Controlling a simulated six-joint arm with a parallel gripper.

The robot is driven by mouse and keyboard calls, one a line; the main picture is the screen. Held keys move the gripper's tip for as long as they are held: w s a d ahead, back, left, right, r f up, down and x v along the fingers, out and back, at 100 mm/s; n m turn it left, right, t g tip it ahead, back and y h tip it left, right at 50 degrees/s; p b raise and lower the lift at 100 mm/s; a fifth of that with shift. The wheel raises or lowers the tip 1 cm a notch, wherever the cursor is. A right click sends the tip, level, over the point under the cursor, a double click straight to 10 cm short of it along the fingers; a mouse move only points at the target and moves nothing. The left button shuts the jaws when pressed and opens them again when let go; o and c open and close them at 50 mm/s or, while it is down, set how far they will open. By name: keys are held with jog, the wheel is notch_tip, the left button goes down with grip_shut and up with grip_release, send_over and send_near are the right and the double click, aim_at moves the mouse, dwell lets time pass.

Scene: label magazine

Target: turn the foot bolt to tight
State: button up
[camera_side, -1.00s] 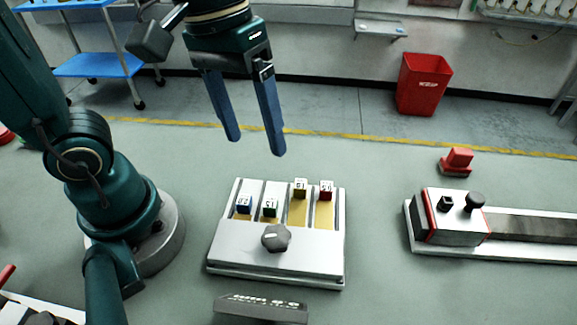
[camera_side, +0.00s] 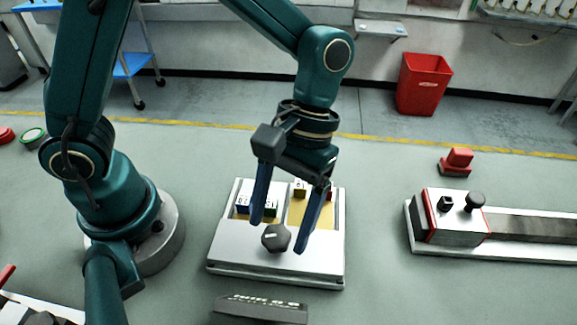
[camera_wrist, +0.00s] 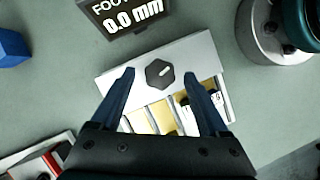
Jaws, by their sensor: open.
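The foot bolt is a dark hexagonal knob (camera_side: 276,238) with a pale mark, on the front plate of the white label magazine (camera_side: 230,255). In the wrist view the knob (camera_wrist: 160,73) lies between and just beyond my fingertips. My gripper (camera_side: 279,236) is open, with one blue finger on each side of the knob in the side view. It also shows in the wrist view (camera_wrist: 160,73). I cannot tell its exact height above the plate. A dark display (camera_wrist: 125,15) reads "0.0 mm" under a partly cut-off heading.
Small labelled blocks stand in the magazine lanes, such as a blue one (camera_side: 243,203), partly hidden by my fingers. A slide unit with a black knob (camera_side: 475,201) stands at right, with a red button (camera_side: 457,160) behind it. A red bin (camera_side: 423,84) is at the back.

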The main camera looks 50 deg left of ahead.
jog(key=shift+s+f, duration=0.2)
jog(key=shift+f, duration=0.25)
grip_shut()
